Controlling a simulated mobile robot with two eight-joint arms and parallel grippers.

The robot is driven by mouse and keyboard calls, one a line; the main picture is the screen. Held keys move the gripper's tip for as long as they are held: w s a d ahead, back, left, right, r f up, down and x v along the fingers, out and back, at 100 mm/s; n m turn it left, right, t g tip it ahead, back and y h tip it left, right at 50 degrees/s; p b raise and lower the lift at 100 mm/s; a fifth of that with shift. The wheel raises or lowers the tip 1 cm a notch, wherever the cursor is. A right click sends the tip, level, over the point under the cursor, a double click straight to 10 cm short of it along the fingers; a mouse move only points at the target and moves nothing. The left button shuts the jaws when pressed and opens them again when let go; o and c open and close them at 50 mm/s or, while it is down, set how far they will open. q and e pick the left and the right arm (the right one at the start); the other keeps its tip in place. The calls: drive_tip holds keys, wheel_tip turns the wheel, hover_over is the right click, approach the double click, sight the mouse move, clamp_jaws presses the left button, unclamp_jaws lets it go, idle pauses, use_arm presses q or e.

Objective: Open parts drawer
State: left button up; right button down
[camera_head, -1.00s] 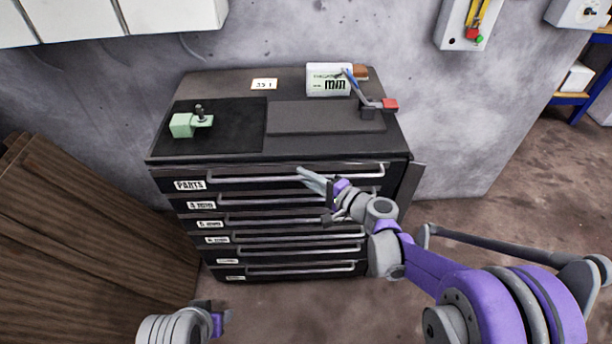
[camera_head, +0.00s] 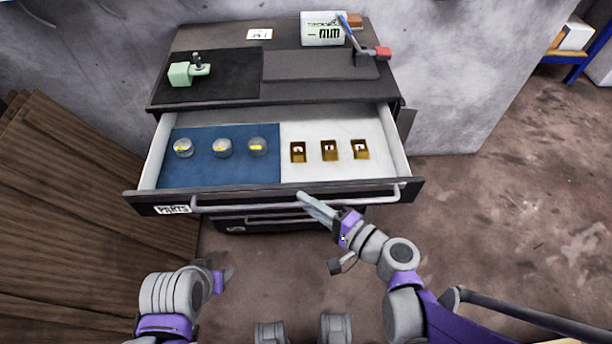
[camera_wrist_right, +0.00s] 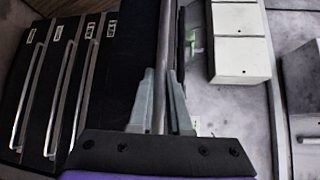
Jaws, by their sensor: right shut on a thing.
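The parts drawer (camera_head: 350,191), labelled PARTS, is pulled well out of the dark cabinet (camera_head: 405,92). Its long metal handle (camera_head: 250,207) runs across the front. My right gripper (camera_head: 306,200) is shut on this handle, right of its middle. In the right wrist view the handle bar (camera_wrist_right: 165,60) passes between the two fingers of my right gripper (camera_wrist_right: 161,100).
On the cabinet top are a green clamp-like device (camera_head: 182,73), a white box (camera_head: 322,29) and a lever with a red end (camera_head: 382,53). Brown wooden boards (camera_head: 60,190) stand at the left.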

use_arm(q)
drive_tip(key=shift+r, duration=0.15)
use_arm(e)
drive_tip(key=shift+s, duration=2.6)
drive_tip(key=c, duration=1.2)
unclamp_jaws()
drive_tip(key=shift+o, duration=0.2)
use_arm(q)
drive_tip(key=shift+s+d, duration=0.1)
